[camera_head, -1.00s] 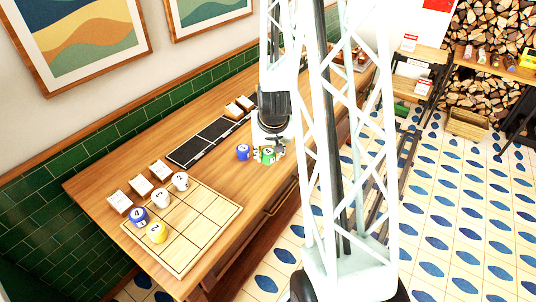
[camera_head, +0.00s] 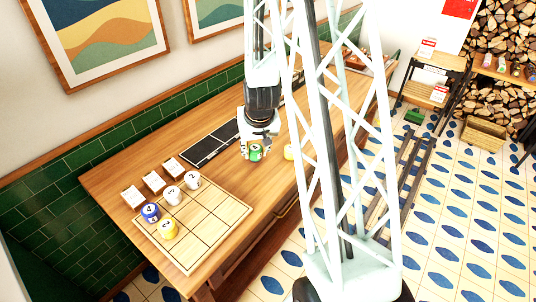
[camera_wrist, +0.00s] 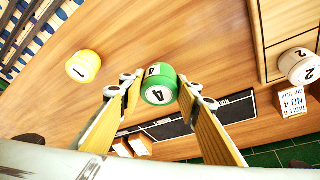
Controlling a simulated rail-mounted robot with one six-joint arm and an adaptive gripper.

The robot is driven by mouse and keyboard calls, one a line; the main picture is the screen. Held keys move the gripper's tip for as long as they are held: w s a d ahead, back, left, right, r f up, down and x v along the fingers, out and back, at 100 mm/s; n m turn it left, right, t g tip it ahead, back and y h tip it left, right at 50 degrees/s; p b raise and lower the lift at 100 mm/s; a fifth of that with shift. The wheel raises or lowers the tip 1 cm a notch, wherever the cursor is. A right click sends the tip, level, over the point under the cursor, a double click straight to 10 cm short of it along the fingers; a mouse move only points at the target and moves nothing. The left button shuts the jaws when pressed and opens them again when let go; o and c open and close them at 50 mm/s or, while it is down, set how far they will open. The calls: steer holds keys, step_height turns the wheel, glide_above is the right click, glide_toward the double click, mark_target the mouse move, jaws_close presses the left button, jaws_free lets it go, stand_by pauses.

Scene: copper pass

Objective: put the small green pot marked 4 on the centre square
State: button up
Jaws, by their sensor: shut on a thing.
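The small green pot marked 4 (camera_head: 255,153) is between my gripper's fingers. In the wrist view the green pot (camera_wrist: 158,86) shows its white disc with a black 4. My gripper (camera_head: 257,146) is shut on it, above the wooden counter to the right of the squared board (camera_head: 220,236). I cannot tell how high the pot is. The centre square (camera_head: 193,216) of the board looks bare. A blue pot (camera_head: 150,212) and two white pots (camera_head: 173,195) (camera_head: 192,179) stand along the board's far row.
Another yellow pot (camera_wrist: 83,66), marked 1, stands on the counter (camera_head: 130,178) beside my gripper. A black slate (camera_head: 208,146) lies along the back. White cards (camera_head: 172,167) stand behind the board. The counter between gripper and board is clear.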

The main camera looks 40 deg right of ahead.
steer(key=w+a+n, duration=0.1)
steer(key=w+a, duration=0.2)
steer(key=w, duration=0.3)
steer(key=w+a+n+b, duration=0.1)
steer(key=w+a, duration=0.3)
steer(key=w, duration=0.2)
steer(key=w+a+n+y+b, duration=0.1)
steer(key=w+a, duration=0.3)
steer(key=w, duration=0.2)
steer(key=shift+a+f, duration=0.2)
steer(key=w+a+r+n+y+b, duration=0.1)
steer(key=w+a+n+b, duration=0.1)
steer(key=w+a, duration=1.1)
steer(key=shift+w+a+r+n+t+b, duration=0.2)
steer(key=shift+w+a+n+t+b, duration=0.15)
steer(key=shift+a, duration=0.85)
steer(key=shift+a, duration=0.2)
